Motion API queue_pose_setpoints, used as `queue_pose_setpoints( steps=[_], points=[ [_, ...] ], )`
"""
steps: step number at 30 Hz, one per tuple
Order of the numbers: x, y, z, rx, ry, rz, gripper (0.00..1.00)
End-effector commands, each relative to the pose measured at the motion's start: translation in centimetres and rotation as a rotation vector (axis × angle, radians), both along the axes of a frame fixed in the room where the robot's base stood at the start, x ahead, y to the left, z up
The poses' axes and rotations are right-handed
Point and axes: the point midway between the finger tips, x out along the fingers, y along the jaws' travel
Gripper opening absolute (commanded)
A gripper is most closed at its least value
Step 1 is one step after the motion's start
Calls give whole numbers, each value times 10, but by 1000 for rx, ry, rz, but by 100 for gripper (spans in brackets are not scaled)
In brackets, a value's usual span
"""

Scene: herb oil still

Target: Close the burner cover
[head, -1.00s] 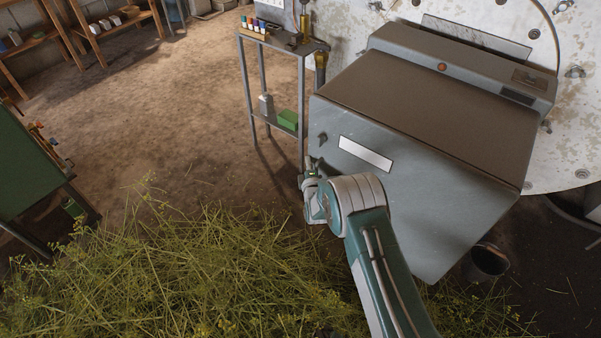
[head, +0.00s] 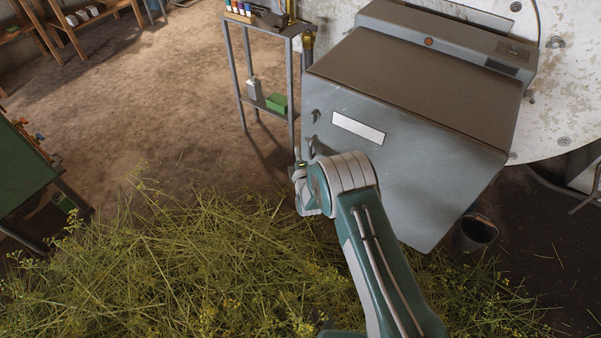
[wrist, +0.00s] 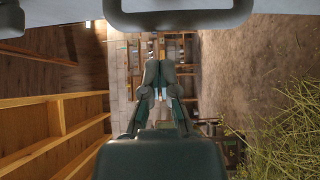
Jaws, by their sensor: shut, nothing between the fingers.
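The burner cover (head: 430,170) appears to be the large grey front panel with a white label on the brown-topped box (head: 420,75). I cannot tell from these views how far it stands open. A small dark fitting (head: 316,117) sits near its left edge. My gripper (wrist: 160,70) is shut and empty in the wrist view. In the head view it is beside the panel's lower left edge, mostly hidden behind my wrist joint. A dark grey loop handle (wrist: 180,22) crosses the top of the wrist view, apart from the fingertips.
A metal side stand (head: 262,105) with bottles and a green box stands left of the cover. Cut herbs (head: 170,270) fill the lower left. A green bench (head: 25,180) stands far left and a dark bucket (head: 475,234) at right. Brown floor (head: 150,100) is open behind.

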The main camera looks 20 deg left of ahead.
Motion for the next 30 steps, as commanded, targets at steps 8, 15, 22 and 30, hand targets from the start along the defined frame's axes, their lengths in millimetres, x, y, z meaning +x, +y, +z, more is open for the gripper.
queue_pose_setpoints(
  steps=[8, 15, 22, 30],
  points=[
    [-33, -20, -1, -3, 3, 2, 0],
    [-59, -38, -1, -1, 2, 2, 0],
    [-65, -42, -1, -1, 1, 2, 0],
    [-47, -50, 27, 34, 63, -22, 0]
  ],
)
